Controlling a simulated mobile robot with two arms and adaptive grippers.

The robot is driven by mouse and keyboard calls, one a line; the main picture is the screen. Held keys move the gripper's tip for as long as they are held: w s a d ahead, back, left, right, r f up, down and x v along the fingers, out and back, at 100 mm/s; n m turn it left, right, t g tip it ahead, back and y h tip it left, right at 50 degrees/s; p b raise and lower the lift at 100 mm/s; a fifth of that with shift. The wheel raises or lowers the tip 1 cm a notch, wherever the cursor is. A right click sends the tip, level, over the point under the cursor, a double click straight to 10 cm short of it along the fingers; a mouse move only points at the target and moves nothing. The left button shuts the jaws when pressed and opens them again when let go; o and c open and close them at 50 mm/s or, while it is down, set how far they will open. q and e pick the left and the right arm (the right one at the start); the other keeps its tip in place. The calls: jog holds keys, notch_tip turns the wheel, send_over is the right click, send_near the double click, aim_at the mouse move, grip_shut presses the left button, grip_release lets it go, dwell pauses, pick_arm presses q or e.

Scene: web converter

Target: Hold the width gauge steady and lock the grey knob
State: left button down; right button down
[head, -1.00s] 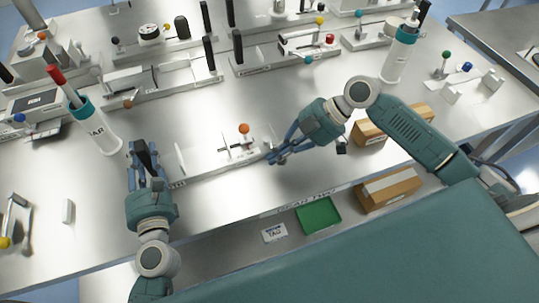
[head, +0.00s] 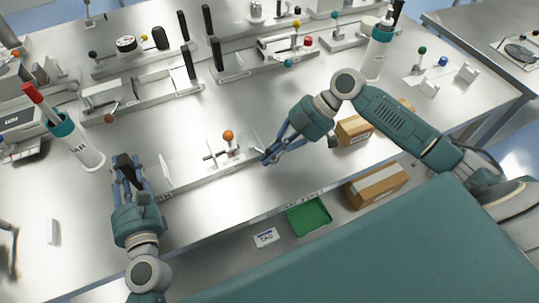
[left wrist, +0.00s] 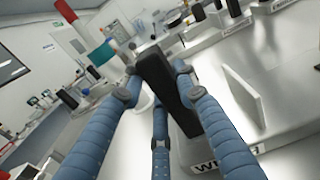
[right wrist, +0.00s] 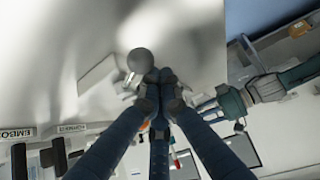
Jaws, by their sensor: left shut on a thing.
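The width gauge is a long low metal base (head: 205,176) with upright pale plates and an orange ball (head: 228,135) on a post. My left gripper (head: 124,168) is shut on the black handle (head: 122,160) at its left end; the handle also shows between the fingers in the left wrist view (left wrist: 165,85). My right gripper (head: 268,158) is at the gauge's right end, its fingers drawn together. In the right wrist view a round grey knob (right wrist: 140,61) shows just beyond those fingertips (right wrist: 158,85). I cannot tell whether they touch it.
A bottle with a teal collar (head: 78,143) stands behind my left gripper. Other gauges fill the table's back. Cardboard boxes (head: 376,186) and a green tray (head: 309,215) lie below the front edge. Bare tabletop lies behind the gauge.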

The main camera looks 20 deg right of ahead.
pick_arm(q)
jog(key=shift+s+a+f, duration=0.1)
jog(key=shift+a+f, duration=0.1)
jog(key=shift+f, duration=0.4)
pick_arm(e)
jog(key=shift+s+d+f, duration=0.1)
jog(key=shift+d+f, duration=0.1)
jog(key=shift+f, duration=0.1)
jog(key=shift+a+r, duration=0.15)
jog(key=shift+a, duration=0.35)
pick_arm(q)
jog(key=shift+d, duration=0.15)
pick_arm(e)
jog(key=a, duration=0.2)
jog(key=a+r, duration=0.1)
jog(key=shift+s+a, duration=0.15)
jog(key=shift+s, duration=0.1)
jog(key=v, duration=1)
jog(key=shift+w, duration=0.75)
pick_arm(q)
jog(key=shift+r+p, duration=0.3)
jog(key=shift+r, duration=0.05)
pick_arm(e)
jog(key=shift+r, duration=0.35)
